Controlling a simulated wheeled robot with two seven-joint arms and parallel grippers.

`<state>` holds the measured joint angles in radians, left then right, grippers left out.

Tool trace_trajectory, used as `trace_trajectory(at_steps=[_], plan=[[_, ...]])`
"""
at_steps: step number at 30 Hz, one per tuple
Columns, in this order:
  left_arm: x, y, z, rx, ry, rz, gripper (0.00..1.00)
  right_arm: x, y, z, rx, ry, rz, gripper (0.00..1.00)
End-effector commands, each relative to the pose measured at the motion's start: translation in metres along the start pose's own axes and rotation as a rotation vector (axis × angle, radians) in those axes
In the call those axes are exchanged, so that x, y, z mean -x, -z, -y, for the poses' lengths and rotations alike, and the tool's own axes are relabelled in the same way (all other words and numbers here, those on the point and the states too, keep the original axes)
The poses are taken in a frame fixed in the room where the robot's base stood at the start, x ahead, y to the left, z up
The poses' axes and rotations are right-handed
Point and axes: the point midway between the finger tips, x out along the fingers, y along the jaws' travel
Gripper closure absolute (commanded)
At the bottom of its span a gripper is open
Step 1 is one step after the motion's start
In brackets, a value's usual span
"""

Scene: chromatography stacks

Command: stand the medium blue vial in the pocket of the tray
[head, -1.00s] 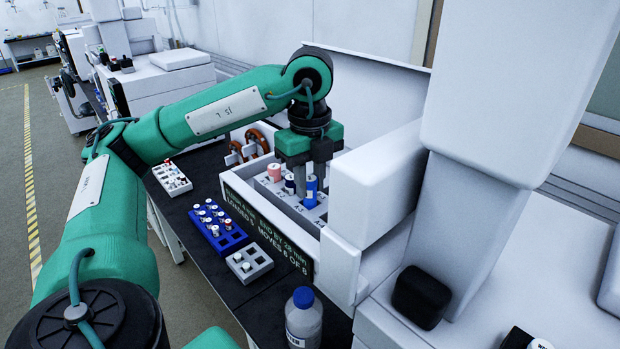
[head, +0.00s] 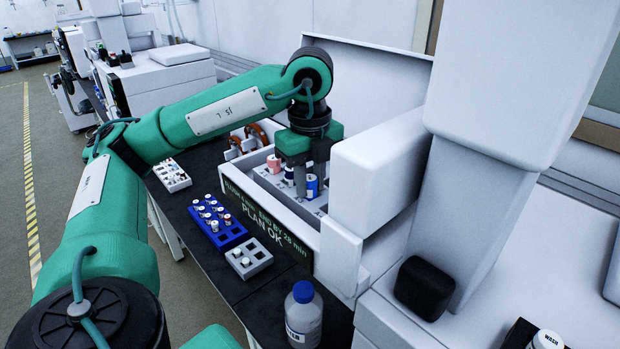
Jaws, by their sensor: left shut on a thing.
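The medium blue vial (head: 312,187) stands upright at the grey tray (head: 271,182) inside the white open drawer. My left gripper (head: 309,175) points straight down and is shut on this vial. The gripper hides the vial's upper part, and I cannot tell how deep its base sits in a pocket. A pink vial (head: 273,163) and a dark navy vial (head: 289,178) stand in the tray to the left of it. My right gripper is not in view.
A white housing (head: 375,185) stands close on the right of the gripper. The drawer front panel (head: 258,216) reads "PLAN OK". A blue rack (head: 231,239), a small grey rack (head: 262,260) and a blue-capped bottle (head: 304,314) are on the dark bench.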

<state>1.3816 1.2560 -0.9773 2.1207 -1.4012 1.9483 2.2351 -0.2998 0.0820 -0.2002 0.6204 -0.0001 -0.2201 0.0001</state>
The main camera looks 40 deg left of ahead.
Motion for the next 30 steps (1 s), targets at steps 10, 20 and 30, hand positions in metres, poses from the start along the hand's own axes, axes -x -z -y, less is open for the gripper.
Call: trace_trajectory(at_steps=[10,20,30], plan=[[-0.0009,0.0001,0.0000,0.000,0.000,0.000,0.60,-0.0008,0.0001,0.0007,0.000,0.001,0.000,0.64],[-0.0010,0.0001,0.0000,0.000,0.000,0.000,0.37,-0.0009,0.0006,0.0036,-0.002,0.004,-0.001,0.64],[0.0002,0.0000,0.0000,0.000,0.000,0.000,0.32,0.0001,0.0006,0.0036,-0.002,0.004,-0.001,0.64]])
